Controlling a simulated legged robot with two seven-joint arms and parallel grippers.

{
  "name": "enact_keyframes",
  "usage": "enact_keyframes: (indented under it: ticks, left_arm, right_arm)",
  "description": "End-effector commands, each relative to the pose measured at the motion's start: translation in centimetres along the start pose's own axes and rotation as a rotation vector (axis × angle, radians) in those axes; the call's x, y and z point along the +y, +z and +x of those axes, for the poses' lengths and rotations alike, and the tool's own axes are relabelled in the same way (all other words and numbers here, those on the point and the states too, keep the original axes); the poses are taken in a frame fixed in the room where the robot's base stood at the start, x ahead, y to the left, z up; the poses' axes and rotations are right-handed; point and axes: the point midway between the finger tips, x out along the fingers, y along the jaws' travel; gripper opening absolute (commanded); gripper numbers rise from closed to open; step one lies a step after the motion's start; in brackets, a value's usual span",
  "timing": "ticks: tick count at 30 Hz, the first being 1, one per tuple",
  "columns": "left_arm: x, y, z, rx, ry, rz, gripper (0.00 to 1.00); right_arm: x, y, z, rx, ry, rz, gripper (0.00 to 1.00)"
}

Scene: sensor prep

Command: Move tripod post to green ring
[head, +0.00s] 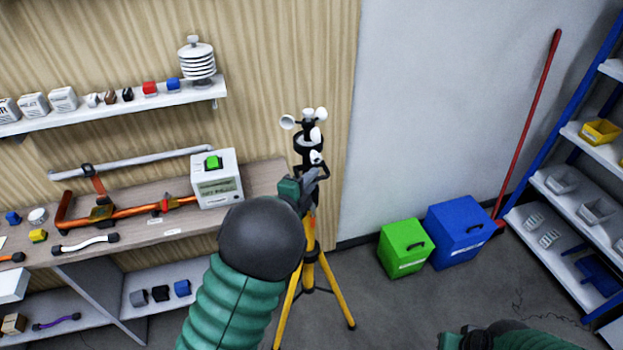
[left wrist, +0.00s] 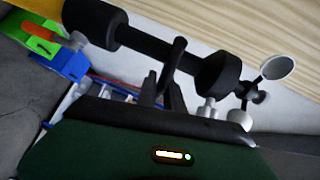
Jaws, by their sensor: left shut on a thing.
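The tripod post (head: 303,146) is black and stands upright, with white anemometer cups (head: 320,114) at its top, above yellow tripod legs (head: 341,298). My left gripper (head: 317,174) is shut at the post, just below its upper part. In the left wrist view the black post (left wrist: 155,52) runs slantwise across the picture, and the left gripper's fingers (left wrist: 160,92) close on a thin black handle on its side. I cannot make out a green ring in either view. Part of my right arm shows at the bottom edge of the head view; its fingertips are hidden.
A workbench (head: 165,236) with a white display box (head: 217,181) and orange pipe stands left of the tripod. A wall shelf (head: 110,114) hangs above it. Green (head: 404,247) and blue (head: 459,232) boxes stand right, near a blue rack. Grey floor between is clear.

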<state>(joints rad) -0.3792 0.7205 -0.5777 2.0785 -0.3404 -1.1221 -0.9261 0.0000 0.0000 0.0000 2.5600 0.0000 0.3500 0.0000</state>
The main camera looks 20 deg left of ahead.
Motion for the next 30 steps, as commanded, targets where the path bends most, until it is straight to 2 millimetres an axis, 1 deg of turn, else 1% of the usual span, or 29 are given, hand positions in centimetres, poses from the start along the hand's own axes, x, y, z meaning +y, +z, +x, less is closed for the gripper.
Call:
enact_keyframes:
  ticks: [1, 5, 8, 14, 24, 30]
  left_arm:
    - [0.3, -1.1, 0.1, 0.022, 0.009, -0.001, 0.0]
    - [-0.6, -1.2, 0.0, 0.023, 0.006, -0.001, 0.0]
    - [-2.1, -1.5, -0.2, 0.024, 0.0, -0.001, 0.0]
    - [-6.8, -2.2, -0.9, 0.026, -0.008, 0.001, 0.0]
    - [-16.3, -3.6, -2.2, 0.026, -0.014, 0.002, 0.0]
    - [-21.2, -4.4, -3.0, 0.027, -0.013, 0.002, 0.0]
  right_arm:
    - [0.0, 0.0, -0.1, 0.0, 0.0, 0.0, 0.0]
    - [0.0, -0.1, -0.6, 0.0, 0.0, 0.0, 0.0]
    - [0.0, -0.3, -1.4, 0.0, 0.0, 0.0, 0.0]
    - [0.0, -0.9, -3.8, 0.0, 0.0, 0.0, 0.0]
    - [0.0, -2.0, -8.5, 0.0, 0.0, 0.0, 0.0]
    - [0.0, -2.5, -10.8, 0.0, 0.0, 0.0, 0.0]
